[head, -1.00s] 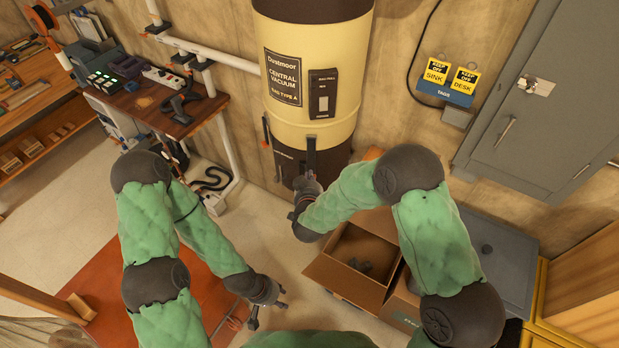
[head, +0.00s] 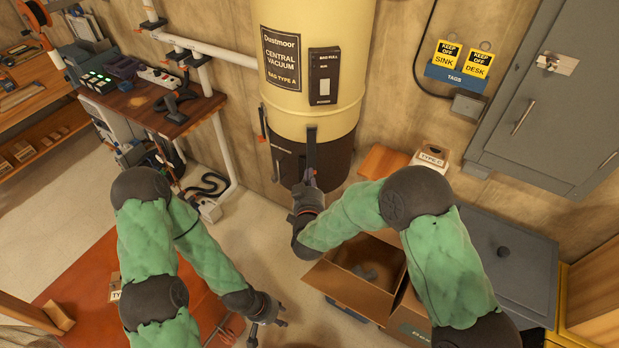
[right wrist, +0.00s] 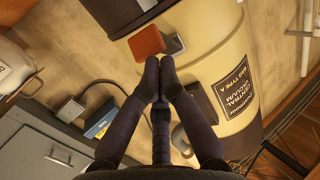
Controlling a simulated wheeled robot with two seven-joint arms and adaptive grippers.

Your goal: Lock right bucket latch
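The right bucket latch (head: 311,152) shows in the head view as a dark upright bar at the front of the cream and dark vacuum canister (head: 356,70). In the right wrist view, a red pad (right wrist: 147,41) beside a grey block sits against the canister; I take it for the latch handle. My right gripper (head: 310,178) is just below the latch. In the right wrist view its fingertips (right wrist: 159,63) are together, right by the red pad; I cannot tell whether they touch it. My left gripper (head: 267,325) is open and empty, low in the head view.
An open cardboard box (head: 343,287) stands below my right forearm. A grey cabinet (head: 550,120) is on the right wall. A wooden bench (head: 150,112) with pipes stands left of the canister.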

